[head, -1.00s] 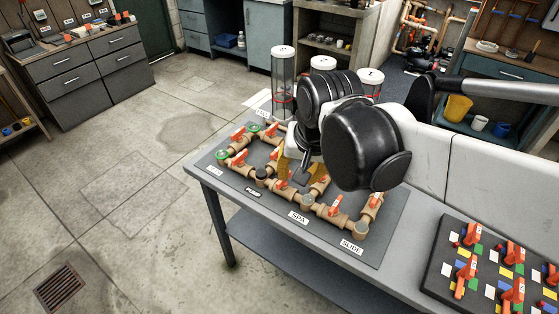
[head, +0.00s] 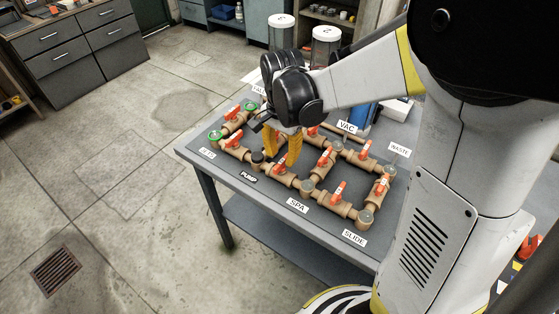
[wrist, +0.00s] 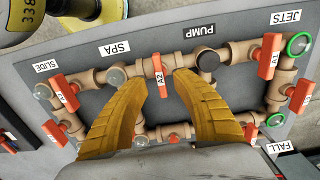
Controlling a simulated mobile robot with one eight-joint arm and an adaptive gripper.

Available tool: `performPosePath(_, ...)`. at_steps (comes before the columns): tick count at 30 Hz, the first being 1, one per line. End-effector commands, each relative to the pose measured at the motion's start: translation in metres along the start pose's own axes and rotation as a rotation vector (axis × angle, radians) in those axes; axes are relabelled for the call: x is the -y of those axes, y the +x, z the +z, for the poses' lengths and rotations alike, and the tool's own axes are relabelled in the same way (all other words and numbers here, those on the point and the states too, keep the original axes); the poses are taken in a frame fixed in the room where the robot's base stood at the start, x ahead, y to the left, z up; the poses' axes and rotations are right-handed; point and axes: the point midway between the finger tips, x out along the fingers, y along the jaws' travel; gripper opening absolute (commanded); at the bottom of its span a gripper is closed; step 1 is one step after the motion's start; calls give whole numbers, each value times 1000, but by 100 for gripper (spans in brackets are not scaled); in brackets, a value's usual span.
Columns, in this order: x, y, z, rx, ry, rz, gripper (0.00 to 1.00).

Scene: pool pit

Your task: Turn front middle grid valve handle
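The front middle valve handle, orange and marked A2 (wrist: 158,78), sits on the front pipe run between the PUMP and SPA labels in the wrist view. In the head view its orange handle (head: 279,169) shows at the yellow fingertips. My gripper (wrist: 162,84) is open, its two yellow fingers pointing at this pipe. One fingertip is on each side of the handle, with visible gaps in the picture. Whether the tips are level with the handle or above it, and whether either touches it, I cannot tell.
Other orange handles stand close by: A1 (wrist: 268,55) and a handle near SLIDE (wrist: 66,87). A dark-capped pipe joint (wrist: 207,61) is beside one fingertip. Clear cylinders (head: 326,46) stand behind the grid. Open floor (head: 120,180) lies left of the bench (head: 215,172).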

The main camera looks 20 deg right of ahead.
Motion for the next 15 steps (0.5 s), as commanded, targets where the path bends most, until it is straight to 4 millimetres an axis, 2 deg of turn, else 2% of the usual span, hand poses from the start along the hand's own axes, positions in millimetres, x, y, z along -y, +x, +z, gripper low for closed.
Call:
performPosePath(1, 0, 10, 0, 0, 0, 0, 32)
performPosePath(6, 0, 25, 0, 0, 0, 0, 32)
performPosePath(15, 0, 26, 0, 0, -1, 0, 32)
